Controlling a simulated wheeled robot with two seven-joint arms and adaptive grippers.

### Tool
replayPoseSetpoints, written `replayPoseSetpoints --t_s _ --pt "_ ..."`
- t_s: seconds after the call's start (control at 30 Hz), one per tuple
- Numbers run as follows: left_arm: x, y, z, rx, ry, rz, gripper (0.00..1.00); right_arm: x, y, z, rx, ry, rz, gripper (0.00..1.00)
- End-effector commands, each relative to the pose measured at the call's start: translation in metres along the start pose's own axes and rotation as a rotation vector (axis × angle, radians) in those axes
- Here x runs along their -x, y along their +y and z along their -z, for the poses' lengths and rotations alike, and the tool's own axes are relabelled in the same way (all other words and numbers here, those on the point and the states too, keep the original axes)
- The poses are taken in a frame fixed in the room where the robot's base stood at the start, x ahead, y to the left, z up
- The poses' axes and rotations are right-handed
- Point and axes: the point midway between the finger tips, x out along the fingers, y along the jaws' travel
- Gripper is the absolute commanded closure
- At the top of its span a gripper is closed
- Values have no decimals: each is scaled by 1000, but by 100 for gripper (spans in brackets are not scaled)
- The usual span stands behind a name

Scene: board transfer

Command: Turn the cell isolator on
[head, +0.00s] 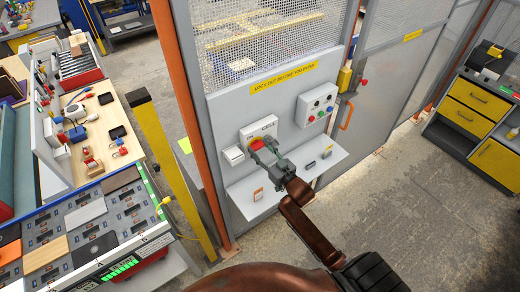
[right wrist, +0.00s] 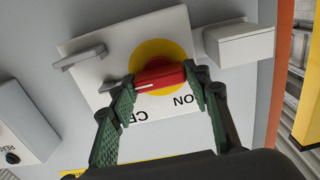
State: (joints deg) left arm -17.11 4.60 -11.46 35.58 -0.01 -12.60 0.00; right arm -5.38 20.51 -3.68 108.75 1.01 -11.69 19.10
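The cell isolator (head: 244,132) is a pale box on the grey panel below the yellow warning strip. In the right wrist view its white plate (right wrist: 92,72) appears upside down, with the word ON, part of another word and a yellow disc (right wrist: 148,51). A red handle (right wrist: 160,77) with a white mark crosses the disc, nearly level and slightly tilted in that view. My right gripper (head: 262,148) is at the handle. Its green-padded fingertips (right wrist: 159,82) are at both ends of the handle and appear to touch it. My left gripper is not in view.
A control box (head: 317,105) with several buttons is right of the isolator. A small grey box (head: 232,155) is close on its left. A shelf (head: 300,172) juts out below. An orange post (head: 187,110) stands left of the panel.

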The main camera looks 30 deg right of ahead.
Motion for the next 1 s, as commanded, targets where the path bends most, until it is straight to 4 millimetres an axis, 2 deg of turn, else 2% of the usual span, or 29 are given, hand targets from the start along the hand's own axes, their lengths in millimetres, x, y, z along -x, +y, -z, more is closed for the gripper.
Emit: replayPoseSetpoints --t_s 0.03,0.33,0.67,1.0 --pt "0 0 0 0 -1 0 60 0 0 0 0 0 0 60" --pt "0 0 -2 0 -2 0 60 0 0 0 0 0 0 81" --pt "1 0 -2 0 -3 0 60 0 0 0 52 -1 -1 81" --pt "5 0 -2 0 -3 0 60 0 0 0 291 -2 0 81"
